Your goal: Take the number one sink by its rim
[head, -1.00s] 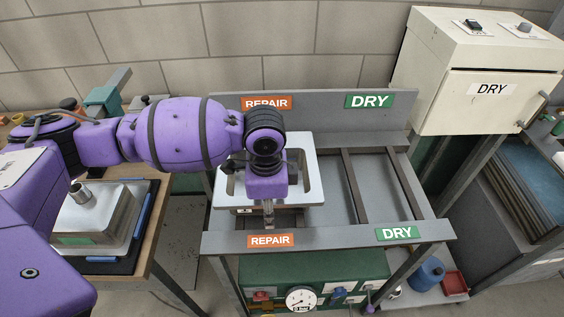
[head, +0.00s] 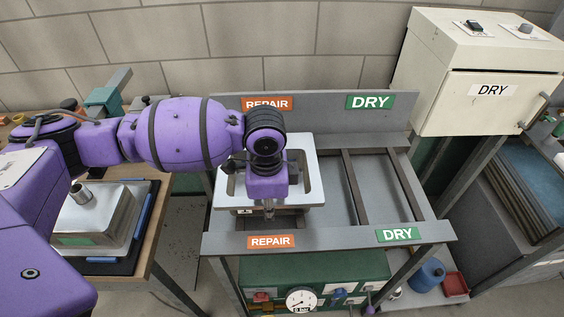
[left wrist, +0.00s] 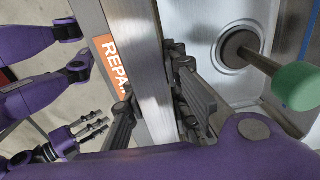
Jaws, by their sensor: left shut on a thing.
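A steel sink (head: 306,172) with a pale, flat rim is at the left, REPAIR-marked bay of the rack. A small tag sits at its front left rim, too small to read. My left gripper (head: 268,210) is at the middle of its front rim. In the left wrist view the gripper (left wrist: 157,108) is shut with the brushed metal rim (left wrist: 150,55) between its fingers. The sink's drain (left wrist: 238,45) shows to the right. My right gripper (left wrist: 93,128) shows small at the left of that view; its opening is unclear.
The rack's front rail (head: 330,239) runs just before the sink. The DRY bay beside it is empty. Another sink (head: 100,215) lies upside down on the left bench. A cream dryer cabinet (head: 490,100) stands at the right. A green knob (left wrist: 296,90) shows in the wrist view.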

